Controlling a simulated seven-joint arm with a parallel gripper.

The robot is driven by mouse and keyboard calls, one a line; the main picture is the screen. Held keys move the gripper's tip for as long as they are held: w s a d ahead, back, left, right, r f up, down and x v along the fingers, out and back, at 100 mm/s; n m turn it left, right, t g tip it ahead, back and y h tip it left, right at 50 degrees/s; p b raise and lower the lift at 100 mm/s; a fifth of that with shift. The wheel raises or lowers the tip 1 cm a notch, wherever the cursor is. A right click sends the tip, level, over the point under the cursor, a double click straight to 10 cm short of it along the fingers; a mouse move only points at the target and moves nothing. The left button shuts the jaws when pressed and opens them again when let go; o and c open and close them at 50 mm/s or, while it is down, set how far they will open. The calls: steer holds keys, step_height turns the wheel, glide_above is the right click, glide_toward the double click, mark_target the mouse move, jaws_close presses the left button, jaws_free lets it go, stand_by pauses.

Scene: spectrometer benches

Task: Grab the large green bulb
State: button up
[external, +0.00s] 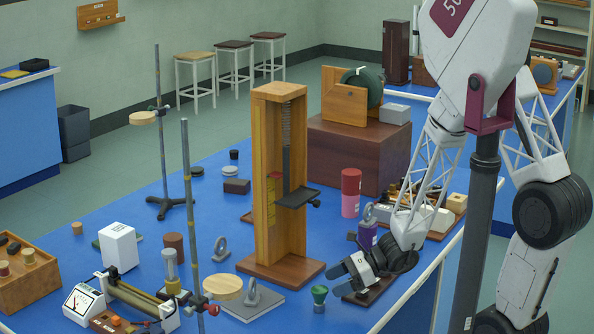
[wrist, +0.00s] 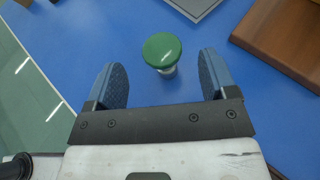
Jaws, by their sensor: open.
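The green bulb (external: 319,294) has a round green top on a narrower pale base and stands upright on the blue bench, in front of the wooden column stand. In the wrist view the green bulb (wrist: 162,52) lies ahead of my fingers, centred between them and slightly beyond their tips. My gripper (external: 338,280) is just right of the bulb in the external view, apart from it. In the wrist view my gripper (wrist: 162,75) has its two blue pads spread wide with nothing between them.
The wooden column stand (external: 262,190) rises behind the bulb; its brown base (wrist: 290,40) is right in the wrist view. A grey plate (external: 250,303) with a ring weight lies left of the bulb. The bench edge (external: 420,280) is close on the right.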

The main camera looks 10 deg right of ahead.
mark_target(322, 288)
steer(key=shift+a+f, duration=0.15)
steer(key=shift+a, duration=0.35)
steer(key=shift+x, duration=2.6)
steer(key=shift+d+f, duration=0.1)
steer(key=shift+c, duration=0.3)
steer(key=c, duration=0.9)
